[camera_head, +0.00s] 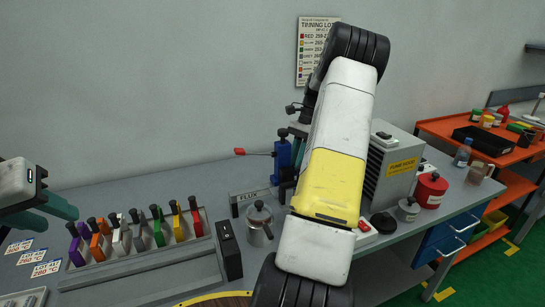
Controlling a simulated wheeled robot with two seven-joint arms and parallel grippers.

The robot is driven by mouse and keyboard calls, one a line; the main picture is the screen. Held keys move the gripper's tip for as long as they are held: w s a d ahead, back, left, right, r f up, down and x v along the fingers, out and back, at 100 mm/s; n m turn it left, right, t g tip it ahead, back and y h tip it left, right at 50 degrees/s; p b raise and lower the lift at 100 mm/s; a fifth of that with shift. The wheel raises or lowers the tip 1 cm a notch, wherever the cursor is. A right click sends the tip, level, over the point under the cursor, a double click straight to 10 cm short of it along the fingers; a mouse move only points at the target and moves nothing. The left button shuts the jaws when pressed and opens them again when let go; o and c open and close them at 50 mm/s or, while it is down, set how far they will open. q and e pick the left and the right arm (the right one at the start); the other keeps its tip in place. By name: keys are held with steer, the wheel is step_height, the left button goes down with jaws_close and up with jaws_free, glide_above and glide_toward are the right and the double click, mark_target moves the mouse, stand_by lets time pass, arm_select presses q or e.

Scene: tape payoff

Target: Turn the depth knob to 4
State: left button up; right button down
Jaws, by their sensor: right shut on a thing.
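No depth knob with readable numbers shows in the head view. A blue upright device (282,160) with a black top and a thin lever ending in a red grip (239,152) stands at the back of the bench, left of my right arm. My white and yellow right arm crosses the middle of the view and hides what is behind it. My right gripper is hidden, so what it holds cannot be seen. My left gripper (62,217) is at the left edge above the bench, its teal fingers apart and empty, far from the blue device.
A rack (150,262) of colored-handled tools stands on the grey bench, beside a metal pot (259,224) and a black box (229,250). A grey fume unit (396,172) and red canister (431,189) are right of my arm. An orange shelf (470,132) stands far right.

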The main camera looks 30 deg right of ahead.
steer(key=shift+w, duration=0.1)
stand_by(0.3)
steer(key=c, duration=1.4)
jaws_free()
steer(key=shift+o, duration=0.2)
steer(key=v, duration=0.8)
steer(key=shift+a, duration=0.1)
